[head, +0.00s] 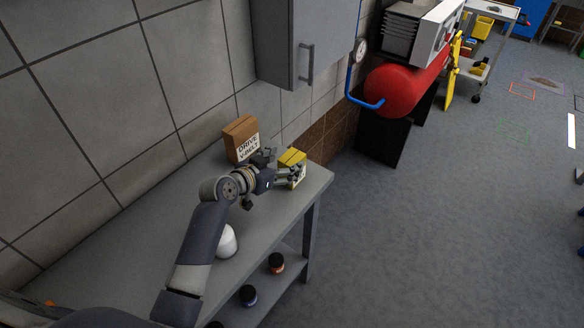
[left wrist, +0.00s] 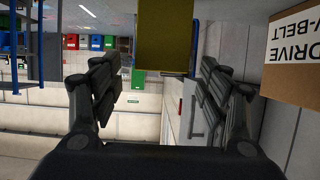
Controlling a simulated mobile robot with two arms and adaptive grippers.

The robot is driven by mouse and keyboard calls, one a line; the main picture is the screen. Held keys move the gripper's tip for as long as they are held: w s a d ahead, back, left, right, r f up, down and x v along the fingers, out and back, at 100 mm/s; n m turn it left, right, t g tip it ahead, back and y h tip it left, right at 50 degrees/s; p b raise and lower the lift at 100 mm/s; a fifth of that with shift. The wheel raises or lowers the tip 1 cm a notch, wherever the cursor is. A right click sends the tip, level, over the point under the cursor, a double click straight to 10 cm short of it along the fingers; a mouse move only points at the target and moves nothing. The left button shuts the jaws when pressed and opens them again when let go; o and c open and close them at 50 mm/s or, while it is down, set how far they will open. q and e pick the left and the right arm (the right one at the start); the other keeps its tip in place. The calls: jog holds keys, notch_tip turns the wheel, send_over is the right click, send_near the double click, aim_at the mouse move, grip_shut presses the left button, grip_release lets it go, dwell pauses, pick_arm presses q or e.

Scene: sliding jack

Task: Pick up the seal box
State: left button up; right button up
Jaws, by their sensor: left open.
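The seal box appears to be the yellow box (head: 292,157) with a pale label, standing on the grey workbench near its far right end. My left gripper (head: 288,176) is beside it on the near side, with its fingers reaching toward the box. In the left wrist view, an olive-yellow box (left wrist: 163,35) shows at the top, in line with the gap between the two open fingers (left wrist: 156,85). Nothing is visibly clamped between them. In the head view, the gripper partly hides the box's lower part, and I cannot tell whether they touch. My right gripper is not in view.
A brown drive V-belt box (head: 240,138) stands close behind my left gripper, near the wall; it also shows in the left wrist view (left wrist: 291,85). A white rounded object (head: 227,242) is on the workbench (head: 130,262). Jars (head: 276,263) stand on the lower shelf. A grey cabinet (head: 300,40) hangs above.

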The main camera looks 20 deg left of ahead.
aim_at(292, 160)
pick_arm(q)
jog(key=shift+p+x, duration=0.5)
jog(key=shift+x, duration=0.7)
jog(key=shift+f+x, duration=0.2)
jog(key=shift+x, duration=1.15)
jog(key=shift+s+a, duration=0.1)
jog(key=shift+c, duration=0.3)
jog(key=c, duration=0.9)
jog(key=shift+c, duration=1.3)
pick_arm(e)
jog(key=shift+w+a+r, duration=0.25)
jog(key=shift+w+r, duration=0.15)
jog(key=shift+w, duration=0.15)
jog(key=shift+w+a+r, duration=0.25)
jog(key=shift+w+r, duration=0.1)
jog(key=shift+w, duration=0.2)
